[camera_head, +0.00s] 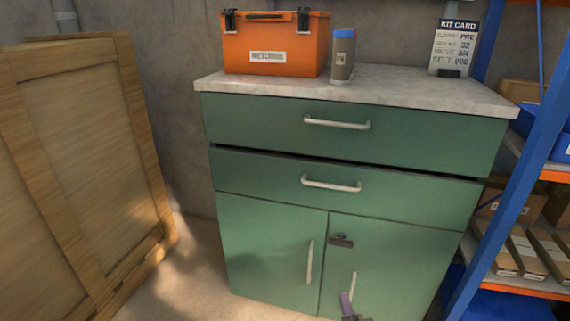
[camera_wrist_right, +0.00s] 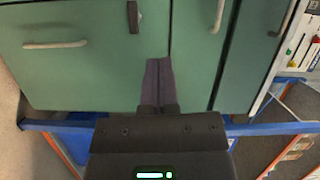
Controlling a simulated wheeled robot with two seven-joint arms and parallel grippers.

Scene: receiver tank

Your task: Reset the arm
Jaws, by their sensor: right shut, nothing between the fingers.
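My right gripper (camera_head: 347,299) shows at the bottom edge of the head view, in front of the right door of the green cabinet (camera_head: 385,270). In the right wrist view its dark fingers (camera_wrist_right: 160,64) are together, with nothing between them. They are in front of the green cabinet front (camera_wrist_right: 85,75), apart from the door handles (camera_wrist_right: 219,14). I cannot tell whether the fingertips touch the door. My left gripper is in neither view.
An orange toolbox (camera_head: 275,45), a grey canister with a blue top (camera_head: 342,55) and a kit card (camera_head: 455,48) stand on the cabinet's countertop (camera_head: 390,88). A wooden crate (camera_head: 80,170) stands left. A blue-framed rack (camera_head: 520,165) with boxes is close on the right.

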